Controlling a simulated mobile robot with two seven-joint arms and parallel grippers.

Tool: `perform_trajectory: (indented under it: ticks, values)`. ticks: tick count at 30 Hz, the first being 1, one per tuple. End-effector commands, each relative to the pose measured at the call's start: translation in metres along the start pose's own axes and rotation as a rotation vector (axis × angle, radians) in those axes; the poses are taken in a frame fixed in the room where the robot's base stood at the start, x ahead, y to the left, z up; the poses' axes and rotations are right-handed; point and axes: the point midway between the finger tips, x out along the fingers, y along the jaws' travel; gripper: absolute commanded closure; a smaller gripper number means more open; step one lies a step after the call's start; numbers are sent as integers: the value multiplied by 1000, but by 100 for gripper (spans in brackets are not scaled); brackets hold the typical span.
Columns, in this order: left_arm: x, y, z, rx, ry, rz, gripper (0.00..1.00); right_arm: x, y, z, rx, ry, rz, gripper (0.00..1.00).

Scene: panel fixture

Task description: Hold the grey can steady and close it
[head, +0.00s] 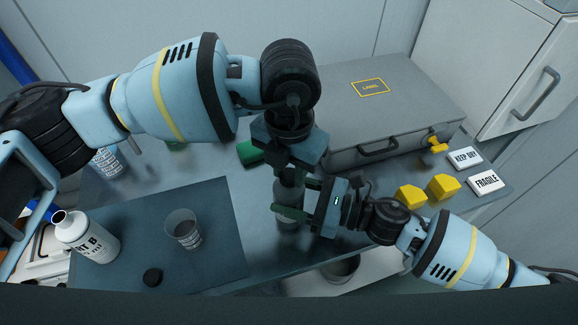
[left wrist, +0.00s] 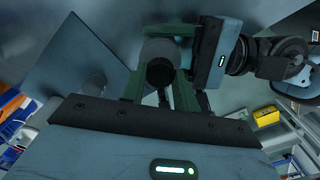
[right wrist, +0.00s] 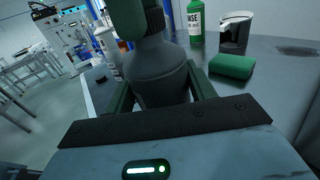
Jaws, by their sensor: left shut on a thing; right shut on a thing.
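The grey can (head: 287,222) stands upright on the bench, partly hidden by both grippers. My right gripper (head: 289,198) comes from the right and is shut around the can's body. In the right wrist view the can's grey body and sloping shoulder (right wrist: 155,68) sit between its fingers. My left gripper (head: 289,172) points straight down from above and is shut at the can's top. In the left wrist view a dark round cap (left wrist: 160,73) lies between its green fingers, over the can. I cannot tell how far the cap is seated.
On the dark mat (head: 215,255) stand a white open-necked bottle (head: 88,240) and a clear cup (head: 183,230), with a loose black cap (head: 152,276). Behind are a green block (head: 249,152) and a grey case (head: 385,110). Yellow blocks (head: 411,196) lie right of my grippers.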

Motion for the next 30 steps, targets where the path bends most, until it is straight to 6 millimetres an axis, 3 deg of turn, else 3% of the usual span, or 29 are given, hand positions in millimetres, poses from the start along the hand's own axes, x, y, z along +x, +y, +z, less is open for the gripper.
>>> perform_trajectory:
  ticks: [21, 27, 28, 30]
  values:
    - [1, 0, 0, 1144, 0, -1, 98, 0, 0, 0, 0, 0, 0, 100]
    - [1, 0, 0, 1217, 0, -1, 98, 0, 0, 0, 0, 0, 0, 100]
    - [1, 0, 0, 1217, 0, -1, 69, 0, 0, 0, 0, 0, 0, 100]
    - [1, 0, 0, 1216, 0, -1, 60, 0, 0, 0, 0, 0, 0, 100]
